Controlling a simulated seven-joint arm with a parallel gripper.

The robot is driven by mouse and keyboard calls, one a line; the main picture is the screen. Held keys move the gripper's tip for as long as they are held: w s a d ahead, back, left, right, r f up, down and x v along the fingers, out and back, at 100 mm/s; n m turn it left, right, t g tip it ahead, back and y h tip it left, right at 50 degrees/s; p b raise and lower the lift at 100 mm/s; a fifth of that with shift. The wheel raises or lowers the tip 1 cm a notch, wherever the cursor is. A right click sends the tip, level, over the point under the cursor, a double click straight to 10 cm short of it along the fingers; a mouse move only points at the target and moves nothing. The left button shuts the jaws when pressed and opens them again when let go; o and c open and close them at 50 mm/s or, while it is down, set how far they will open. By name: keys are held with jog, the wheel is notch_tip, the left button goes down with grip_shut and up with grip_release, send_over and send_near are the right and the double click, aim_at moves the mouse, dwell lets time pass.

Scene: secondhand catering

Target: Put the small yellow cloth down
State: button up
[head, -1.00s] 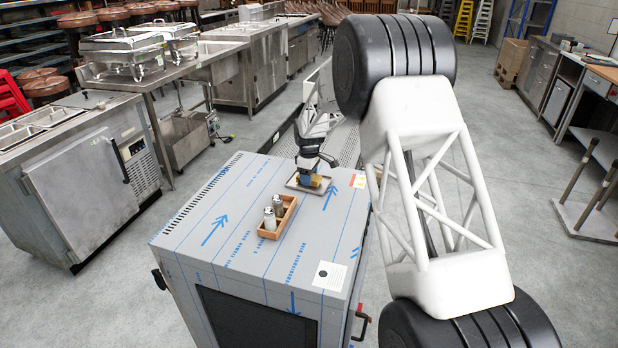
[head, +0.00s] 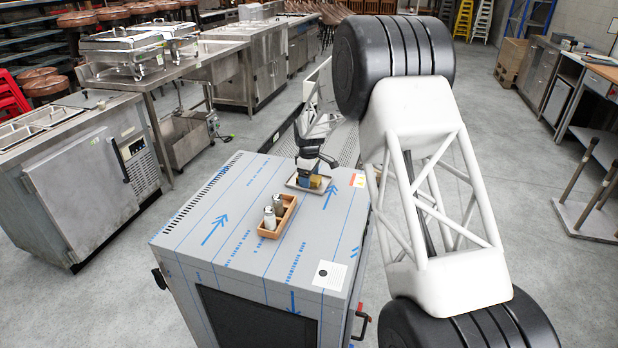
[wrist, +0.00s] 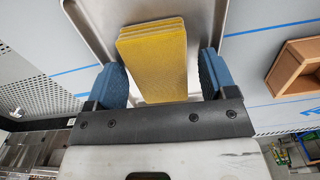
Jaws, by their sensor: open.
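The small yellow cloth (wrist: 155,60) is a folded, layered yellow block. In the wrist view it lies between my gripper's two blue fingers, with a gap on each side. It rests on or just over a grey metal tray (wrist: 230,48); the contact underneath is hidden. In the head view the cloth (head: 315,182) shows as a small yellow patch on the tray (head: 292,183), on top of the steel cabinet. My gripper (wrist: 167,82) is open around the cloth; it also shows small in the head view (head: 309,180).
A wooden caddy (head: 288,206) with two shakers (head: 270,218) stands close in front of the tray; its edge shows in the wrist view (wrist: 292,68). The cabinet top (head: 225,245) is otherwise mostly bare, with a white label near its front edge.

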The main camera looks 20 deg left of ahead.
jog(key=shift+r, duration=0.15)
notch_tip(320, 180, up, 12)
dwell(0.6)
dwell(0.3)
dwell(0.5)
